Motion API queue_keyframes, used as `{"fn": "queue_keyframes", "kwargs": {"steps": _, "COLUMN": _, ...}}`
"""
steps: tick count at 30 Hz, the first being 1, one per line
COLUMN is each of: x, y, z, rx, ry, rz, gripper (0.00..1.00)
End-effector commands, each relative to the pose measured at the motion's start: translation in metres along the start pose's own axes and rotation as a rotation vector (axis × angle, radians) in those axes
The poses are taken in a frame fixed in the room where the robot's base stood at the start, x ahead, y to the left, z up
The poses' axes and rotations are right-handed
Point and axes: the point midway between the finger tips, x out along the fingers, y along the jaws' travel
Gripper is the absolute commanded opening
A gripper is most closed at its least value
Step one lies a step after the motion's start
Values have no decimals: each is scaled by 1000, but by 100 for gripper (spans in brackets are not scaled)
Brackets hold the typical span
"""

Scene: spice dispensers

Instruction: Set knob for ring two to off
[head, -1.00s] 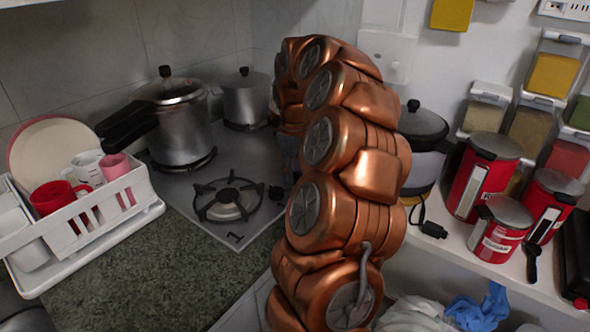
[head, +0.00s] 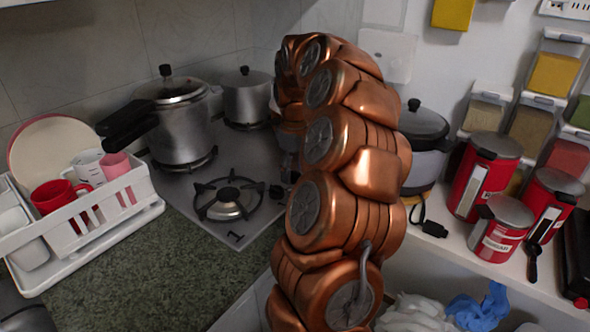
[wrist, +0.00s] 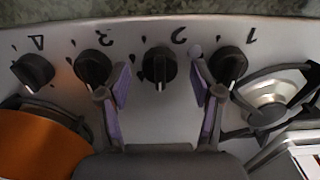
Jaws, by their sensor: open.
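The knob for ring two (wrist: 160,66) is a black round knob with a raised grip bar, below an upside-down "2" in the wrist view. A light mark shows at the bar's lower end, and the bar looks nearly vertical in the picture. My gripper (wrist: 161,76) is open, with one purple-padded finger left of this knob and the other right of it. A gap shows between the knob and each finger. Whether the fingers reach down to knob height is hard to tell. In the head view my arm hides the gripper and this knob.
Knob three (wrist: 92,68) is close to the left finger and knob one (wrist: 228,66) close to the right finger. Knob four (wrist: 34,72) is farther left. A burner (wrist: 268,100) and an orange-brown pot (wrist: 40,145) flank the gripper. A pressure cooker (head: 182,125) stands on the stove.

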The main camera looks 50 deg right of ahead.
Motion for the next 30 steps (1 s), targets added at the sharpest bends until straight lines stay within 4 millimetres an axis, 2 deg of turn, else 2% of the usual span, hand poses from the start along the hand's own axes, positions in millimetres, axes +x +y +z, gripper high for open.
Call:
{"fn": "queue_keyframes", "kwargs": {"steps": 21, "x": -92, "y": 1, "z": -1, "rx": 0, "ry": 2, "rz": 3, "gripper": 66}}
{"fn": "queue_keyframes", "kwargs": {"steps": 30, "x": -114, "y": 0, "z": -1, "rx": 0, "ry": 2, "rz": 1, "gripper": 66}}
